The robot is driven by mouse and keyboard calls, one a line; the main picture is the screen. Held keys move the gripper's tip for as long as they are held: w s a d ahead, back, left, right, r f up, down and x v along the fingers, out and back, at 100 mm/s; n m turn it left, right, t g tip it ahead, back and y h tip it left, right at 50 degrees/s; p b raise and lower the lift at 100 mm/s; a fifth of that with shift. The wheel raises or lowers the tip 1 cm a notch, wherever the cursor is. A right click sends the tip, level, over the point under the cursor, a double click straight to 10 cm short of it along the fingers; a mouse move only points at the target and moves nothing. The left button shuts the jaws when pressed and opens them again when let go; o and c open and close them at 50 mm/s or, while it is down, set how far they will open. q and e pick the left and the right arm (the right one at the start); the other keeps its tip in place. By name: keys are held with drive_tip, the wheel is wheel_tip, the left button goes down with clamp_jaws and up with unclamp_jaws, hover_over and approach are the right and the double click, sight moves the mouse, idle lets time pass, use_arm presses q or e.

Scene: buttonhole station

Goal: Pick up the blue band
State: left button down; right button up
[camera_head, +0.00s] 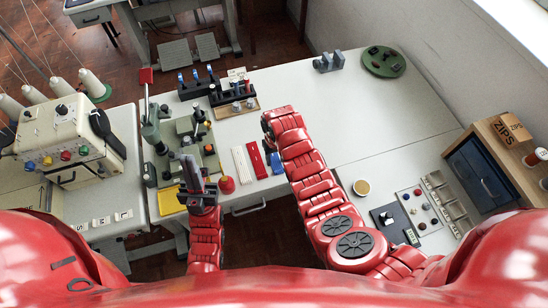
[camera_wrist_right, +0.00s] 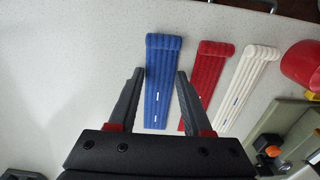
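The blue band (camera_head: 276,163) lies flat on the white table, at the right end of a row with a red band (camera_head: 257,160) and a white band (camera_head: 242,163). In the right wrist view the blue band (camera_wrist_right: 159,88) shows between the fingers of my right gripper (camera_wrist_right: 160,72), which is open and empty. The red band (camera_wrist_right: 207,75) is just right of the fingers, the white band (camera_wrist_right: 249,86) further right. My right arm hides its gripper in the head view. My left gripper (camera_head: 190,170) is near the green machine; its finger opening is unclear.
A red round object (camera_head: 227,185) sits between my left gripper and the bands. A green sewing machine (camera_head: 158,128) stands to the left, and a tool rack (camera_head: 233,100) behind the bands. A small round dish (camera_head: 361,187) is right of my right arm.

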clamp_jaws()
